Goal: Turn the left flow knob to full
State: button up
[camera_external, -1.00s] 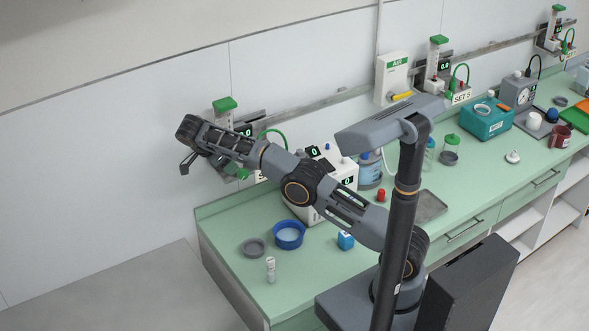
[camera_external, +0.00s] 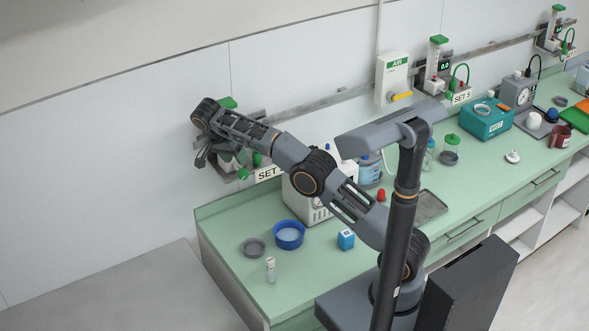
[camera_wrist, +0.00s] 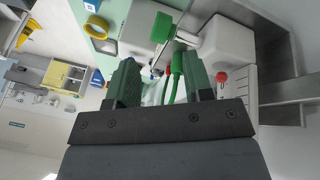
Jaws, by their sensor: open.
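The left flow unit (camera_external: 227,103) is on the wall rail above the left end of the counter, with a green top. My arm hides much of its body, and a small green part (camera_external: 243,174) shows low on it. My gripper (camera_external: 203,158) is at the unit's left side, pointing down. In the wrist view my gripper (camera_wrist: 160,60) is open, with nothing clearly held. A green block (camera_wrist: 162,27) on a thin stem shows beyond the fingertips; I cannot tell whether it is the flow knob. Green tubing (camera_wrist: 177,75) shows between the fingers. Contact cannot be told.
A white box (camera_external: 318,195) stands on the counter below my forearm. A blue bowl (camera_external: 289,234), a grey dish (camera_external: 253,248) and a small vial (camera_external: 270,270) stand in front. A wall rail (camera_external: 310,104) runs right to another flow unit (camera_external: 437,68). Left of the counter is free.

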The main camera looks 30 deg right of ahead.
jog(key=d+n+y+b, duration=0.1)
jog(key=d+n+y, duration=0.25)
jog(key=n, duration=0.35)
jog(key=n+y+b, duration=0.4)
jog(key=n+y, duration=0.6)
jog(key=n, duration=1.3)
send_near(241, 170)
jog(key=shift+t, duration=0.4)
jog(key=x, duration=0.3)
jog(key=p+x, duration=0.1)
jog(key=x, duration=0.3)
jog(key=p+x, duration=0.1)
jog(key=x, duration=0.2)
jog(key=shift+s+f, duration=0.4)
jog(key=shift+c, duration=0.4)
jog(key=c, duration=0.7)
